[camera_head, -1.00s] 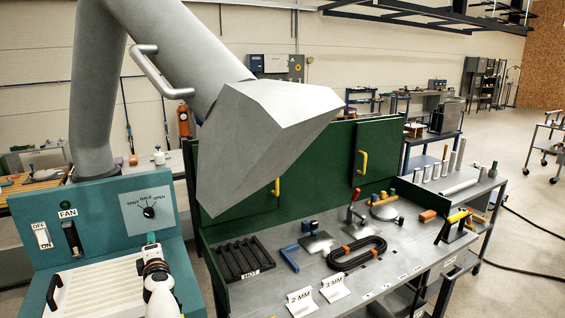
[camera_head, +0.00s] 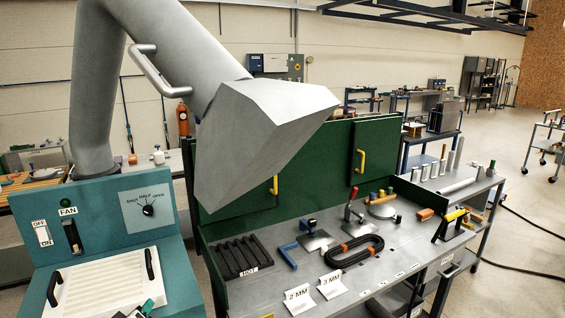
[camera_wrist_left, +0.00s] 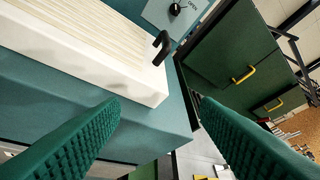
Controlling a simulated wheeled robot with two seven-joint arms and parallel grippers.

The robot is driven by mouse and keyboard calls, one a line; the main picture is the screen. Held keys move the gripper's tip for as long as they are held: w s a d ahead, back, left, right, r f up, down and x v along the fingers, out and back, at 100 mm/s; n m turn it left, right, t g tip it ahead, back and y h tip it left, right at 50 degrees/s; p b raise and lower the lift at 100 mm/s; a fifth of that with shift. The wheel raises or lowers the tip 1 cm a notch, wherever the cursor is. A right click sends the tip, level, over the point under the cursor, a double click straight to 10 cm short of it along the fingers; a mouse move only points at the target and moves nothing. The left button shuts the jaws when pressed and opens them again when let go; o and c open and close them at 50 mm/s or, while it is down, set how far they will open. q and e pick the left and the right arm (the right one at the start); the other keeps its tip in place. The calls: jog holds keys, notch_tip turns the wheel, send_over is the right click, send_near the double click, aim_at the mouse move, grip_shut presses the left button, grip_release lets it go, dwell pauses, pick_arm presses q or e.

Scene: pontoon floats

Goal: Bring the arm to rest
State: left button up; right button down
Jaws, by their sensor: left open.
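My left gripper (camera_wrist_left: 160,103) is open and empty, its two green ribbed fingers wide apart in the left wrist view. In the head view only a small part of my left arm's end (camera_head: 140,311) shows at the bottom edge. The white slatted panel (camera_head: 98,285) lies on the teal cabinet (camera_head: 185,285), with a dark handle on each side. Its right handle (camera_head: 150,263) is clear of my gripper. The panel (camera_wrist_left: 90,40) and that handle (camera_wrist_left: 162,48) also show beyond the fingers in the left wrist view. My right gripper is not in view.
A large grey hood (camera_head: 255,130) on a jointed duct hangs over the scene. A workbench (camera_head: 340,295) to the right holds a black slotted rack (camera_head: 240,257), a black oval loop (camera_head: 354,252) and several tools. A green cabinet (camera_head: 330,165) stands behind it.

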pick_arm(q)
jog(key=s+d+f+m+g+h, duration=0.1)
jog(key=s+d+f+m+g, duration=0.25)
jog(key=s, duration=0.85)
jog(key=s+d+m+g, duration=0.35)
jog(key=s+d, duration=0.35)
jog(key=s, duration=0.5)
jog(key=s+d+f+m+g+h, duration=0.1)
jog(key=s+d+f+m+g, duration=0.25)
jog(key=s, duration=0.85)
notch_tip(320, 180, down, 29)
jog(key=d+m+b, duration=0.1)
jog(key=d+b, duration=0.1)
jog(key=b, duration=0.5)
jog(key=s+a+f+g+b, duration=0.1)
jog(key=s+f+b, duration=0.2)
jog(key=s+f, duration=0.5)
jog(key=s+a+f+g+b, duration=0.1)
jog(key=s+f+b, duration=0.3)
jog(key=s+f, duration=0.5)
notch_tip(320, 180, down, 9)
jog(key=shift+s+a, duration=0.2)
jog(key=shift+a, duration=0.5)
